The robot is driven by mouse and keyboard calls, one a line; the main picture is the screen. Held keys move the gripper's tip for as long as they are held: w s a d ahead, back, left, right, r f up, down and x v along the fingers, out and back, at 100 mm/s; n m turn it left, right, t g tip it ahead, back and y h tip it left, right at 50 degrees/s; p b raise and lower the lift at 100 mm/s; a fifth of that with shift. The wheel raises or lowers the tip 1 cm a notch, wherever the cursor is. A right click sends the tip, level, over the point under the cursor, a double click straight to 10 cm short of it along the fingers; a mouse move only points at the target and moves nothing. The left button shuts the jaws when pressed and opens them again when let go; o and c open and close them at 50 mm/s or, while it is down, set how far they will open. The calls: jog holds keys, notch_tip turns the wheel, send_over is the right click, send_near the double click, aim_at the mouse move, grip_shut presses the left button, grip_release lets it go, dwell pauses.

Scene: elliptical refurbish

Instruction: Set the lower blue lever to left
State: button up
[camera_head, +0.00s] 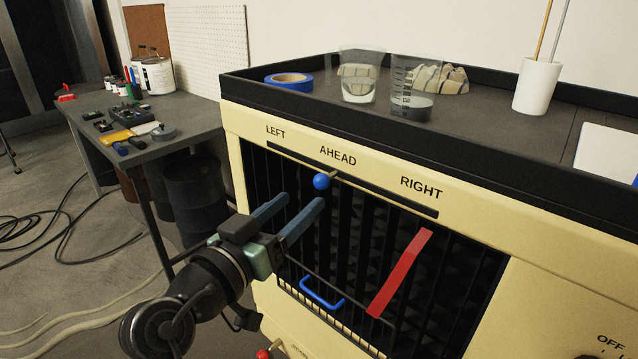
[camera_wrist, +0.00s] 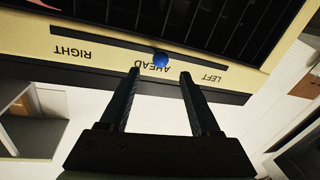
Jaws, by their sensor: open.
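A blue U-shaped lever (camera_head: 322,297) is low on the cream machine's dark grille, left of a slanted red lever (camera_head: 400,275). Which labelled position it stands at is unclear. Above it, a blue ball knob (camera_head: 321,182) sits on the upper slot under the AHEAD label; it also shows in the wrist view (camera_wrist: 160,60). My gripper (camera_head: 304,200) is open and empty in front of the grille, its fingertips just below the ball knob and well above the U-shaped lever. In the wrist view, my gripper (camera_wrist: 160,74) has its fingertips either side of the knob's line, apart from it.
The machine's black-edged top tray (camera_head: 500,158) holds blue tape (camera_head: 289,81), two clear cups and a white holder (camera_head: 537,86). A workbench (camera_head: 185,113) with tools stands at the left. Cables lie on the floor. The space left of the machine's front is partly clear.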

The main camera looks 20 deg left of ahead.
aim_at(317, 185)
jog(key=w, duration=0.5)
jog(key=w+d, duration=0.1)
jog(key=w, duration=0.2)
jog(key=shift+w+d+b, duration=0.1)
jog(key=shift+w+b, duration=0.05)
jog(key=shift+b, duration=0.2)
grip_shut()
dwell(0.9)
